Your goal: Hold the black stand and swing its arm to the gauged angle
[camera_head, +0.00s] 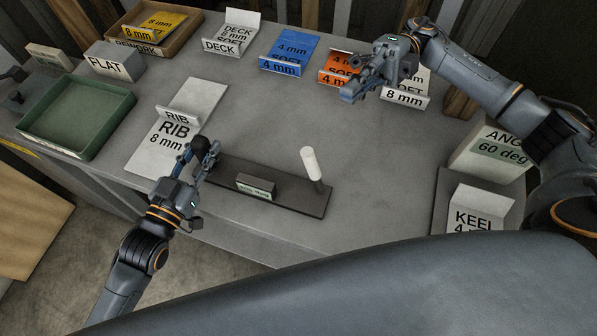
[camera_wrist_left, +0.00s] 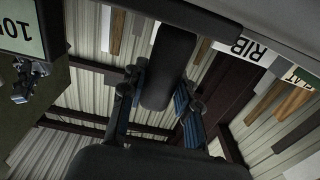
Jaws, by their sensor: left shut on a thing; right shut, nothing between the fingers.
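The black stand (camera_head: 288,198) lies along the front of the grey table, its long dark base running from my left gripper toward the right. A white upright peg (camera_head: 312,165) rises near its right end, leaning slightly. A small dark block with a pale label (camera_head: 257,186) sits at its front middle; the label is too small to read. My left gripper (camera_head: 205,156) is shut on a black post at the stand's left end; the post (camera_wrist_left: 168,65) shows between the fingers in the left wrist view. My right gripper (camera_head: 362,84) is shut and empty above the orange tray, apart from the stand.
An "ANG 60 deg" block (camera_head: 492,152) and a KEEL sign (camera_head: 478,208) stand at the right. A RIB holder (camera_head: 165,150), a green tray (camera_head: 75,143), and blue (camera_head: 289,50) and orange (camera_head: 335,69) holders surround the clear table middle.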

